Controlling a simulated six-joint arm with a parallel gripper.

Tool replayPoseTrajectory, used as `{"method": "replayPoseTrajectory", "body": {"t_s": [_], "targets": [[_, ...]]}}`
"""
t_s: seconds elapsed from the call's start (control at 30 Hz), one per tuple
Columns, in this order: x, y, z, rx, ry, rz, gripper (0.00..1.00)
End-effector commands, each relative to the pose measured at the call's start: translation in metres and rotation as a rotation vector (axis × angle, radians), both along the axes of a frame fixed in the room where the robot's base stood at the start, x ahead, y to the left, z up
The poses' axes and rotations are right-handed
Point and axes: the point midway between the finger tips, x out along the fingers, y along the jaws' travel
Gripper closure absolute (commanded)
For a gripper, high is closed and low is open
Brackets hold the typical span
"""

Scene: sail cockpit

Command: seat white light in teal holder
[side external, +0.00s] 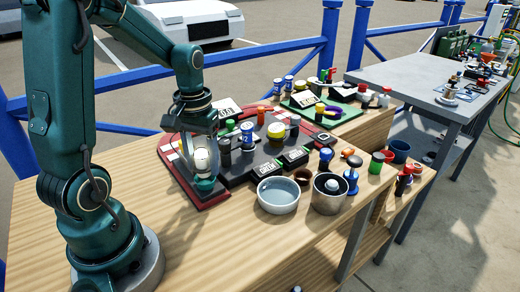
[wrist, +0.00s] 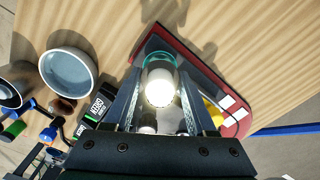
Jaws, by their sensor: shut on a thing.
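The white light (side external: 201,159) is a pale, rounded bulb between the fingers of my gripper (side external: 203,168). In the wrist view the white light (wrist: 160,88) shows bright between the two dark fingers of my gripper (wrist: 160,80). The teal holder (side external: 205,184) is directly below the light, near the front end of the dark red-edged board. In the wrist view the teal rim of the holder (wrist: 160,60) shows just beyond the light. I cannot tell whether the light's base is inside the holder, as the fingers and bulb hide it.
The red-edged board (side external: 212,200) carries several coloured lights and labelled blocks to the right. A pale blue-grey bowl (side external: 278,196) and a metal cup (side external: 328,195) stand in front. A green board (side external: 352,111) lies farther back. Bare wood (side external: 150,235) is clear on the near left.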

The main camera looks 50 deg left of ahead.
Motion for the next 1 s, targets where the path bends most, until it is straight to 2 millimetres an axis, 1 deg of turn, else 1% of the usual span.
{"method": "replayPoseTrajectory", "body": {"t_s": [0.53, 1.0], "targets": [[-0.0003, -0.0002, -0.0003, 0.0, 0.0, 0.0, 0.98], [-0.0004, -0.0002, -0.009, -0.001, 0.002, 0.0, 0.98]]}}
